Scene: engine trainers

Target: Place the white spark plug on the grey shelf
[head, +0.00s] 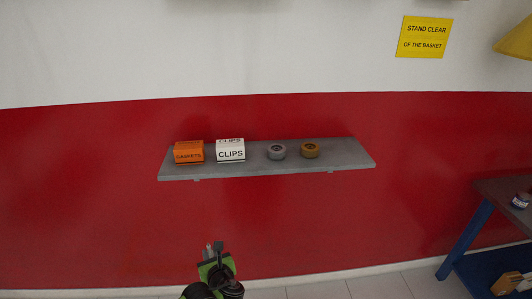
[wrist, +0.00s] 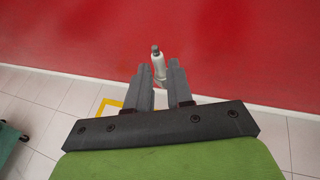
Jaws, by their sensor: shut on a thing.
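The white spark plug (wrist: 159,66) is held between the two fingers of my gripper (wrist: 159,74) in the wrist view, its dark tip pointing away from the palm. In the head view my gripper (head: 214,249) is at the bottom, below and in front of the shelf, and the plug (head: 209,247) shows small beside a finger. The grey shelf (head: 345,156) is fixed to the red wall, above and beyond my gripper. My gripper is apart from the shelf.
On the shelf stand an orange gaskets box (head: 189,152), a white clips box (head: 230,150), a grey ring (head: 277,152) and a brown ring (head: 311,150). The shelf's right end is bare. A table (head: 497,190) with blue legs stands at the right.

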